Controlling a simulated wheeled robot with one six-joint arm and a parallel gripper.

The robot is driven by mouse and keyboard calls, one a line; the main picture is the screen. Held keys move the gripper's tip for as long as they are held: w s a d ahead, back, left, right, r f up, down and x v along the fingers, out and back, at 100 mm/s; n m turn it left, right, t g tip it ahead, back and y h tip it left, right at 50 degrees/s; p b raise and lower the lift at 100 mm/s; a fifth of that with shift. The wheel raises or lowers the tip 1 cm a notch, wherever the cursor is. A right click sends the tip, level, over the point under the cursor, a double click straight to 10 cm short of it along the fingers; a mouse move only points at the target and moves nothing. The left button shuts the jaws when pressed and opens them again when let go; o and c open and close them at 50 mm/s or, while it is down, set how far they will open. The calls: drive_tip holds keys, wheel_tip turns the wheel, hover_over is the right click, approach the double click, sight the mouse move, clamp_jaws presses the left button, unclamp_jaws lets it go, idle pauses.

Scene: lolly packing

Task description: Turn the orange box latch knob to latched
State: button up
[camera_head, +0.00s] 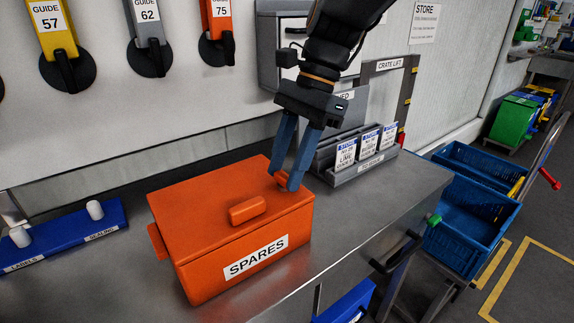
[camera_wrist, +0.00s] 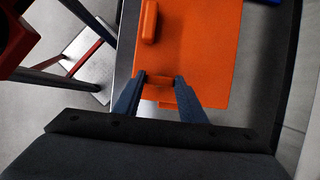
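The orange box (camera_head: 185,257), labelled SPARES, stands on the metal bench with its lid down and a raised handle (camera_head: 248,210) on top. The latch knob (camera_wrist: 160,80) is a small orange bar near the lid's right edge, mostly hidden by my fingers in the head view. My gripper (camera_head: 284,180) points down at it. I see no marking showing the knob's latched position.
A blue tray (camera_head: 66,235) with white pegs is left of the box. A grey rack (camera_head: 354,172) of cards stands behind it to the right. Blue crates (camera_head: 470,240) are beyond the bench's right end. Bench in front of the rack is clear.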

drive_tip(key=shift+r+n+p, duration=0.1)
drive_tip(key=shift+n+p, duration=0.2)
drive_tip(key=shift+p, duration=0.1)
drive_tip(key=n+g+h+p, duration=0.1)
drive_tip(key=n+p, duration=0.2)
drive_tip(key=p, duration=0.1)
drive_tip(key=shift+a+r+n, duration=0.1)
drive_tip(key=shift+a+n, duration=0.05)
drive_tip(key=shift+n, duration=0.15)
drive_tip(key=n+h+p, duration=0.1)
drive_tip(key=n+p, duration=0.3)
drive_tip(key=shift+w+a+g+h, duration=0.1)
drive_tip(key=shift+a+g+h, duration=0.05)
drive_tip(key=shift+g+h, duration=0.25)
drive_tip(key=n+h+p, duration=0.1)
drive_tip(key=n, duration=0.1)
drive_tip(key=n+p, duration=0.2)
drive_tip(key=n, duration=0.1)
drive_tip(key=shift+a+h, duration=0.15)
drive_tip(key=shift+h, duration=0.25)
drive_tip(key=n+p, duration=0.1)
drive_tip(key=n, duration=0.1)
drive_tip(key=n+t+h+p, duration=0.1)
drive_tip(key=n, duration=0.1)
drive_tip(key=shift+a+n+h, duration=0.1)
drive_tip(key=shift+n+h, duration=0.2)
drive_tip(key=o, duration=1.1)
drive_tip(key=shift+c, duration=0.2)
